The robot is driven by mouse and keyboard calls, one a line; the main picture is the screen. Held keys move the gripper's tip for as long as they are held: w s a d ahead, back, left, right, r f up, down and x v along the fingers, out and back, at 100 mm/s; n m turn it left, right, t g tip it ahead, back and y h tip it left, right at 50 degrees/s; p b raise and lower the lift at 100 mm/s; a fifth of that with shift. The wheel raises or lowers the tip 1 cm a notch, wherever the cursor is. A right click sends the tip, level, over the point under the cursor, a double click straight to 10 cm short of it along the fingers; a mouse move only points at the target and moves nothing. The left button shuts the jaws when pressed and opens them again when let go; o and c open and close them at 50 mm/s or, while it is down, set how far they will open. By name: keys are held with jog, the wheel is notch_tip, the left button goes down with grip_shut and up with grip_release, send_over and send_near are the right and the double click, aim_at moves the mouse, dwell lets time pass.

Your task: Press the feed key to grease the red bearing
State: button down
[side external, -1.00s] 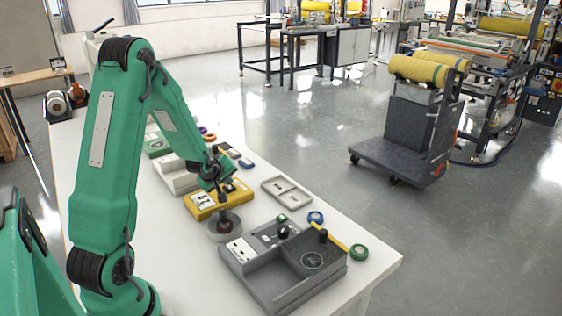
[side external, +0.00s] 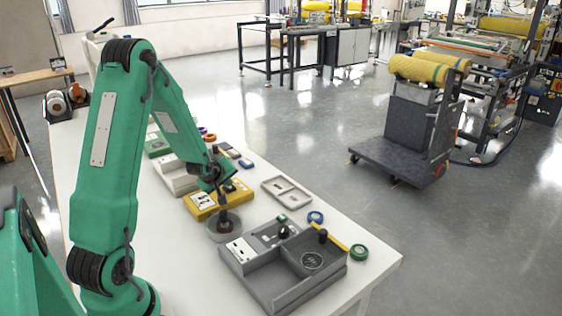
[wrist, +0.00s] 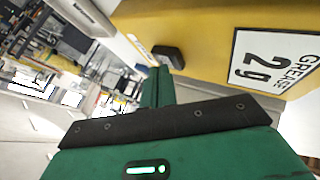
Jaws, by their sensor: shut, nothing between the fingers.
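The yellow grease unit (side external: 205,207) stands on the white table. In the wrist view its yellow face (wrist: 200,22) carries a "GREASE 2g" label and a black key (wrist: 168,57), which I take for the feed key. My gripper (wrist: 157,75) is shut and empty, its green fingertips at the lower edge of that key; I cannot tell whether they touch. In the side view my gripper is beside the unit, its tips hard to make out. A round grey dish (side external: 213,236) stands before the unit, with a small dark reddish part (side external: 225,226) in it, perhaps the red bearing.
A grey compartment tray (side external: 270,290) with a black knob lies to the right of the dish. The table's near left stretch is clear.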

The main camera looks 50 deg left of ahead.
aim_at(227, 189)
jog(key=shift+f, duration=0.4)
dwell(0.8)
jog(key=shift+r, duration=1)
jog(key=shift+r, duration=2.55)
dwell(0.9)
notch_tip(227, 189, up, 4)
jog(key=shift+d+f, duration=0.1)
jog(key=shift+f, duration=0.1)
dwell(0.5)
